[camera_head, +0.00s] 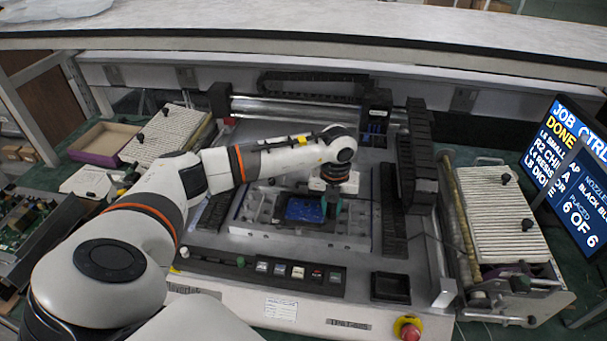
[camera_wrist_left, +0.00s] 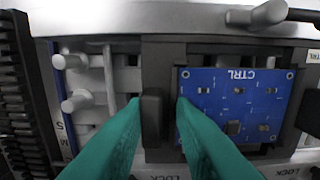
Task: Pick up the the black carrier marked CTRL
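The black carrier (camera_wrist_left: 165,60) holds a blue circuit board (camera_wrist_left: 235,88) printed CTRL, which reads upside down in the left wrist view. The board also shows in the head view (camera_head: 303,209), in the middle of the machine bed. A black upright tab (camera_wrist_left: 152,115) stands at the carrier's edge beside the board. My left gripper (camera_wrist_left: 160,102) has its green fingers on either side of this tab, with a gap on the board side. It is open. In the head view my left gripper (camera_head: 332,203) is low at the board's right edge. My right gripper is not in view.
Silver rails and pegs (camera_wrist_left: 78,100) lie beside the carrier. A black cable chain (camera_head: 418,150) and a ribbed feeder (camera_head: 502,215) stand to the right. A button panel (camera_head: 262,268), a black tray (camera_head: 390,288) and a red stop button (camera_head: 409,331) are at the front.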

